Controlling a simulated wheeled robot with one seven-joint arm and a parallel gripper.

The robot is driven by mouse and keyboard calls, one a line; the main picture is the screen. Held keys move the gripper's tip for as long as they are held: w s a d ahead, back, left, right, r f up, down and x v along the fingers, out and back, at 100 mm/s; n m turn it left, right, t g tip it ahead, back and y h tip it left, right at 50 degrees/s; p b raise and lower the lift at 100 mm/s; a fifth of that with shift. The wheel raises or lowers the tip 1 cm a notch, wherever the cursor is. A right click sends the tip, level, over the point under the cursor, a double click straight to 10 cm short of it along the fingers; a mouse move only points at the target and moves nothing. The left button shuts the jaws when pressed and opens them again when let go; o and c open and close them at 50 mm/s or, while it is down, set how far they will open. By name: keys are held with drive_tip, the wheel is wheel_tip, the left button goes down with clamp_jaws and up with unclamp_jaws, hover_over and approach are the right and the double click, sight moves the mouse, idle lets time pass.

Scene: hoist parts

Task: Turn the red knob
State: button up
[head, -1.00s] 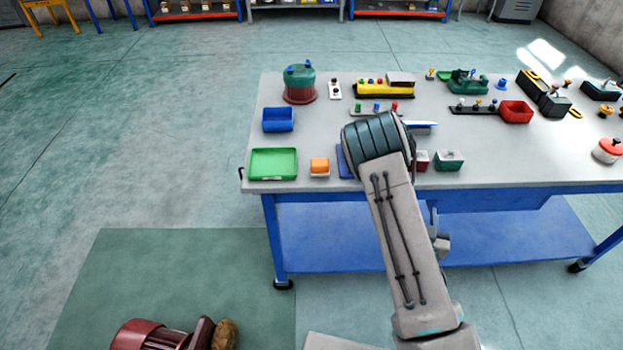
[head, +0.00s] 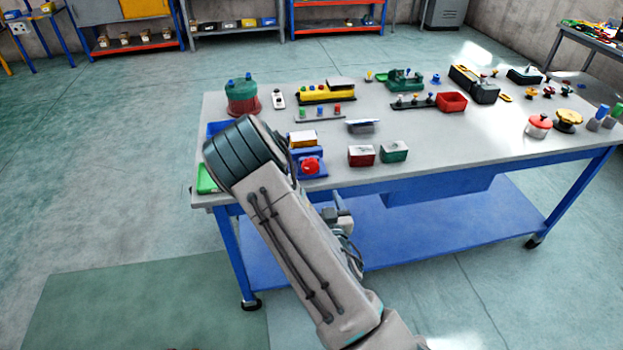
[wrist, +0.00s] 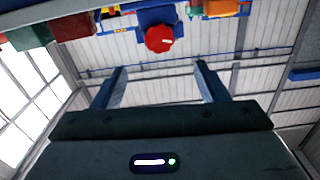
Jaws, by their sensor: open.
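The red knob (head: 310,167) sits on the near face of a blue box (head: 320,155) at the table's front edge, just right of my arm in the head view. In the wrist view, which is upside down, the red knob (wrist: 159,39) shows face-on with a pale mark on it, in front of its blue box (wrist: 146,16). My gripper (wrist: 162,67) is open and empty. Its two fingers point toward the knob's side of the picture, apart from the knob, which lies between their lines.
A red-and-white box (head: 361,155) and a green-and-white box (head: 394,151) stand right of the blue box. An orange-topped block (head: 303,139) is close behind it. The grey table (head: 450,140) holds many other parts further back. The floor in front is clear.

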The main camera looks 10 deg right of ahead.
sight(311, 169)
drive_tip(key=w+b, duration=0.1)
drive_tip(key=w, duration=0.9)
drive_tip(key=shift+w, duration=0.9)
drive_tip(key=shift+c, duration=0.4)
drive_tip(key=c, duration=0.9)
